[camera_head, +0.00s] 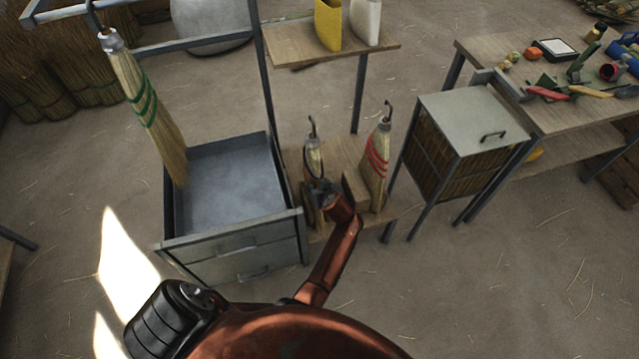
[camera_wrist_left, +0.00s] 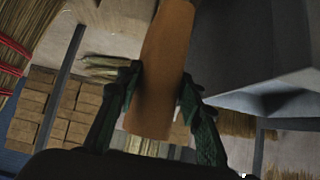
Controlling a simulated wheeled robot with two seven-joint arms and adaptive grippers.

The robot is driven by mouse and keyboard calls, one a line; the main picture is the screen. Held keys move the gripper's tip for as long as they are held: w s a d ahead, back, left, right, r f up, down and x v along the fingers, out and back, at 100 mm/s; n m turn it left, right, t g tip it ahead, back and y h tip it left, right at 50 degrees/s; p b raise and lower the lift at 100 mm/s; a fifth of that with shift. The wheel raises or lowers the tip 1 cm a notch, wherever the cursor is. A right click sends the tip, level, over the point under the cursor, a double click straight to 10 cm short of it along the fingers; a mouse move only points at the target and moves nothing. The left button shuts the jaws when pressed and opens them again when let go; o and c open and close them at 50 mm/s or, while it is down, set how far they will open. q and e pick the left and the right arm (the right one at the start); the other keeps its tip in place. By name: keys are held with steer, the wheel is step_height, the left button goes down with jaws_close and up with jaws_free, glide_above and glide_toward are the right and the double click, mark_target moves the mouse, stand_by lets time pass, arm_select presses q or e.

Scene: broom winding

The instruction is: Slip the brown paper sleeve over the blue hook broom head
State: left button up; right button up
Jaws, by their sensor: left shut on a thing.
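My left gripper (camera_head: 324,190) is at the shelf unit between the drawer and the grey cabinet. In the left wrist view, its two dark fingers (camera_wrist_left: 160,95) are shut on a brown paper sleeve (camera_wrist_left: 166,60), one on each side. In the head view I cannot clearly make out the sleeve. A straw broom head (camera_head: 312,158) with a dark hook and a dark band stands just behind the gripper, its lower part hidden. I cannot tell whether it is the blue one or whether the sleeve touches it. My right gripper is not in view.
A red-banded broom head (camera_head: 377,165) stands right of the gripper, beside a brown block (camera_head: 355,188). A green-banded broom head (camera_head: 145,100) hangs over the open grey drawer (camera_head: 228,232). Yellow and white holders (camera_head: 328,25) stand on the upper shelf (camera_head: 290,45).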

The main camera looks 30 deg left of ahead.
arm_select(q)
steer(key=shift+s+d+f+b, duration=0.15)
steer(key=shift+f+b, duration=0.1)
steer(key=shift+f, duration=0.25)
steer(key=shift+w+d+f+b, duration=0.1)
steer(key=shift+f+b, duration=0.1)
steer(key=shift+f, duration=0.3)
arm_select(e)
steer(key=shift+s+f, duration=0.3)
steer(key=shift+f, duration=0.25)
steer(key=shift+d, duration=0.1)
arm_select(q)
steer(key=shift+f+b, duration=0.6)
steer(key=shift+f, duration=0.15)
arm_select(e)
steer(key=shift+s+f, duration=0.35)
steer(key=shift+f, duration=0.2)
arm_select(q)
steer(key=o, duration=1)
